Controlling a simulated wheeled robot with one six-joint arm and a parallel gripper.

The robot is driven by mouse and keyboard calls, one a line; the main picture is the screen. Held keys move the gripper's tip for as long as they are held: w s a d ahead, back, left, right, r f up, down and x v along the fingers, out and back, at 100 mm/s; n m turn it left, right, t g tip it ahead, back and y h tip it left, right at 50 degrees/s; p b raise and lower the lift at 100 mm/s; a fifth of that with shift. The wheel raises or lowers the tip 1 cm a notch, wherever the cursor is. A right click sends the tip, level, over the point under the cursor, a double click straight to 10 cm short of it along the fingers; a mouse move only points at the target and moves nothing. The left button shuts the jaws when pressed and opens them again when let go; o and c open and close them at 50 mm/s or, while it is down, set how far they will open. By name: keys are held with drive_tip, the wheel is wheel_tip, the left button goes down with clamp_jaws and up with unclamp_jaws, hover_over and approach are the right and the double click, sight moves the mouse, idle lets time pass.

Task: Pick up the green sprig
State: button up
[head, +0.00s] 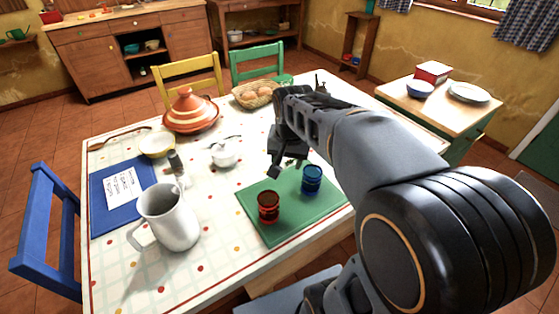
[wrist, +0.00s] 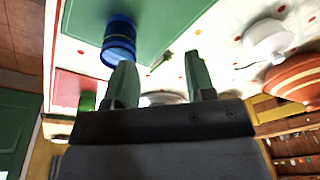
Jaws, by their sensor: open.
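The green sprig (wrist: 165,58) shows in the wrist view as a small green piece at the edge of the green mat (wrist: 150,15), lying between the lines of the two fingers. I cannot make it out in the head view, where my arm covers part of that area. My gripper (head: 287,166) is open and empty above the table, beyond the mat (head: 290,225). Its two fingers also show apart in the wrist view (wrist: 160,72), pointing toward the sprig. The gap between fingertips and sprig is hard to judge.
A blue cup (head: 312,180) and a red cup (head: 268,206) stand on the mat, the blue one close to my gripper. A white sugar bowl (head: 224,155) is to the left.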

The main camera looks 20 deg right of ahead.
drive_tip(key=w+d+m, duration=0.3)
drive_tip(key=w+m, duration=0.1)
drive_tip(key=w, duration=0.3)
drive_tip(key=m+g+b, duration=0.2)
drive_tip(key=m+b, duration=0.1)
drive_tip(key=m, duration=0.3)
hover_over(290, 161)
wheel_tip(290, 161, down, 9)
drive_tip(key=shift+w+d+f, duration=0.1)
drive_tip(key=shift+f, duration=0.05)
drive_tip(key=shift+f+b, duration=0.6)
drive_tip(key=shift+f, duration=2.5)
drive_tip(key=shift+c, duration=0.4)
drive_tip(key=shift+f, duration=0.15)
clamp_jaws()
